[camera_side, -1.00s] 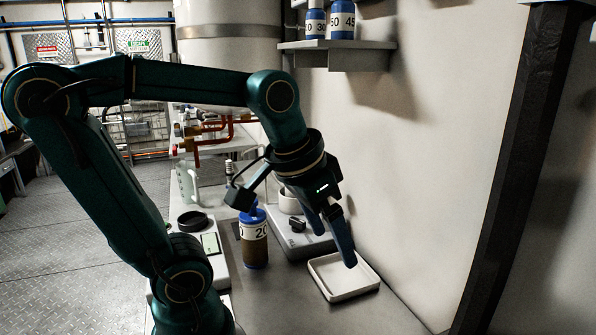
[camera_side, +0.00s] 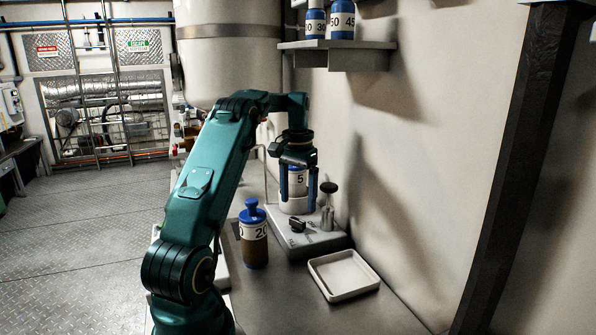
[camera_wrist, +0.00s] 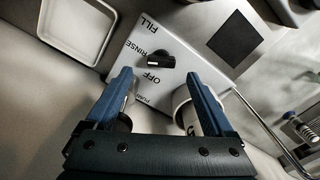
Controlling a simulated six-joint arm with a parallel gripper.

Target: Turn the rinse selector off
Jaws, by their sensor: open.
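The rinse selector is a small black knob (camera_side: 297,225) on the front of a grey-white unit (camera_side: 283,237). In the wrist view the knob (camera_wrist: 153,60) lies almost level across the panel, beside the printed words RINSE and OFF; I cannot tell exactly which mark it points at. FILL is printed further off. My gripper (camera_side: 298,195) is open, pointing down behind the knob. Its fingers are apart from the knob and appear on either side of a container labelled 5 (camera_side: 299,181). In the wrist view my gripper (camera_wrist: 163,78) shows both fingers spread.
A blue-capped bottle labelled 20 (camera_side: 254,245) stands left of the unit. An empty white tray (camera_side: 343,275) lies in front. A black-topped post (camera_side: 328,188) rises at the unit's right side. A shelf (camera_side: 335,57) with bottles hangs on the wall above.

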